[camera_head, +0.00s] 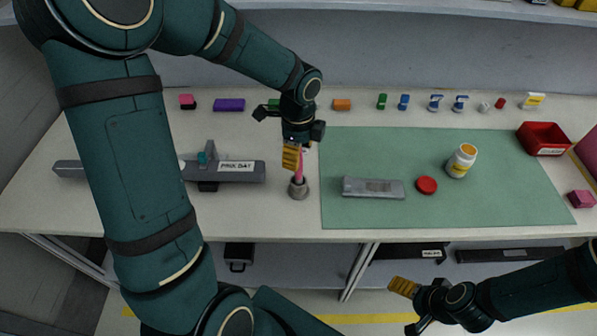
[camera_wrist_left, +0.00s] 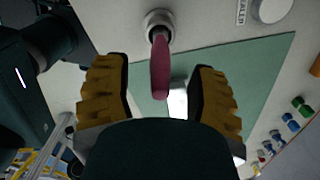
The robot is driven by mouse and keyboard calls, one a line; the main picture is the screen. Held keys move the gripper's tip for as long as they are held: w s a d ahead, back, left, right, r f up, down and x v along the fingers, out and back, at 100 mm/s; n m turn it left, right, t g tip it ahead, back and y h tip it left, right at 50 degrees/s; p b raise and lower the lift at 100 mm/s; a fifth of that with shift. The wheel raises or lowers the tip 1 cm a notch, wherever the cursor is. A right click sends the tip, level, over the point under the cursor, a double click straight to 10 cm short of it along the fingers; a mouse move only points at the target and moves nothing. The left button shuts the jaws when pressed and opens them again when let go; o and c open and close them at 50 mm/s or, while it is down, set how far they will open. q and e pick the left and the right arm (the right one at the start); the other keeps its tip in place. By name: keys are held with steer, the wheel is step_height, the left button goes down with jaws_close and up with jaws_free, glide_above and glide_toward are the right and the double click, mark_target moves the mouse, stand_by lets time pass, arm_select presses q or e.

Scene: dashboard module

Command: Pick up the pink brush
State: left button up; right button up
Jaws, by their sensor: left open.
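The pink brush (camera_head: 299,166) stands upright in a small round grey holder (camera_head: 298,191) on the table, left of the green mat. In the left wrist view the pink handle (camera_wrist_left: 160,70) rises from the holder (camera_wrist_left: 158,20) between the two yellow-padded fingers. My left gripper (camera_head: 291,157) is open, with clear space on both sides of the handle, and touches nothing that I can see. In the head view it hides part of the brush. My right gripper (camera_head: 404,298) is low in front of the table, away from the brush; its finger gap is unclear.
A grey block (camera_head: 374,188), red lid (camera_head: 427,185) and white-yellow bottle (camera_head: 461,161) are on the green mat (camera_head: 365,145). A long grey part (camera_head: 235,172) lies left of the holder. Small coloured items line the back; a red bin (camera_head: 541,138) is at right.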

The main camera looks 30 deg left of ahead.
mark_target(298, 171)
arm_select(q)
step_height(298, 171, down, 3)
steer(key=shift+r, duration=0.2)
jaws_close()
